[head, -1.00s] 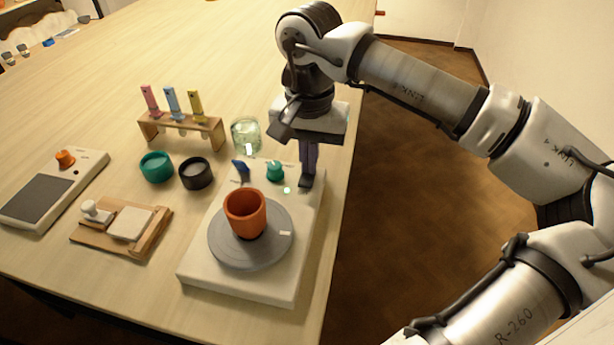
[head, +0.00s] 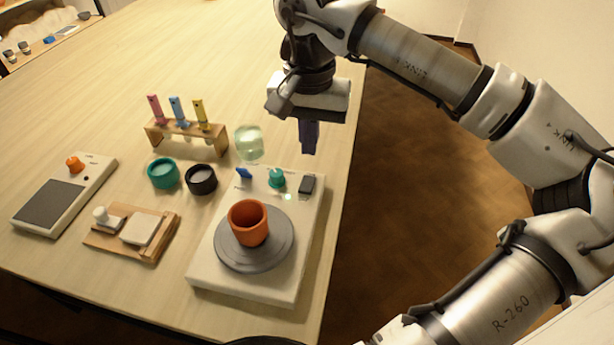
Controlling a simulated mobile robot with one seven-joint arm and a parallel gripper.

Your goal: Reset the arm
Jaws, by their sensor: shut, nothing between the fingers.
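My gripper (head: 308,150) points down above the back right corner of the white wheel unit (head: 232,279), near the table's right edge. Its fingers are shut and hold nothing. Below it on the unit is a dark rocker switch (head: 306,184), clear of the fingers. The unit also carries a blue lever (head: 243,172), a teal knob (head: 277,178) and a small lit green lamp. An orange cup (head: 248,224) stands upright on the unit's grey turntable (head: 268,260).
A glass jar (head: 249,142) stands behind the unit. Left of it are a teal pot (head: 163,173), a black pot (head: 201,179), a wooden rack (head: 158,137) with three coloured tools, a wooden stand (head: 171,237) and a scale-like device (head: 92,184). The table's far part is largely clear.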

